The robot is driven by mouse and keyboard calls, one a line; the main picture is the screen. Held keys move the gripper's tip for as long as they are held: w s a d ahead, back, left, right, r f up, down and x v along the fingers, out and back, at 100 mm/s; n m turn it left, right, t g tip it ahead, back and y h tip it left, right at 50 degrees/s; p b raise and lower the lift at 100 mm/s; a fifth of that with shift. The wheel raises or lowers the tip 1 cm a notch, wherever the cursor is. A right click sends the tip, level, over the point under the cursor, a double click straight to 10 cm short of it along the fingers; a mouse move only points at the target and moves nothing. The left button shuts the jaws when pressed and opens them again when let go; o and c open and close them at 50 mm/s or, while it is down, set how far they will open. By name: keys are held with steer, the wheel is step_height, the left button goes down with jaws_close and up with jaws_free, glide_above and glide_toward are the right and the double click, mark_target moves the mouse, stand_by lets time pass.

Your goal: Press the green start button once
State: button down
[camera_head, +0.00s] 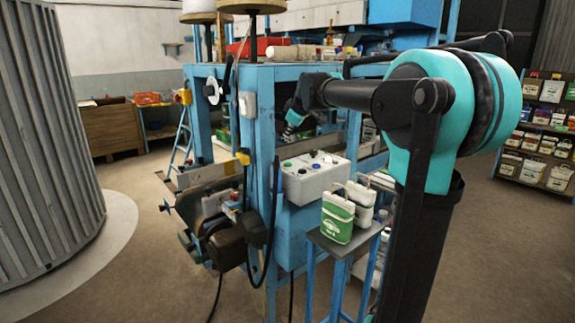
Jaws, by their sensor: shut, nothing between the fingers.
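A white control box (314,183) is mounted on the front of the blue machine. Several small buttons and knobs sit on its sloped top. A small green button (287,164) is near the top's left end. My gripper (288,134) is small and dark in this view, at the end of my arm, above the box's left part and apart from it in the picture. It is shut and holds nothing. Its depth relative to the button is hard to judge.
A black cable (274,215) hangs at the box's left. A dark motor (228,245) sits low at left. Floor at left front is clear.

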mark_target(288, 164)
steer(key=shift+f, duration=4.35)
steer(key=shift+f, duration=0.1)
steer(key=shift+f, duration=0.35)
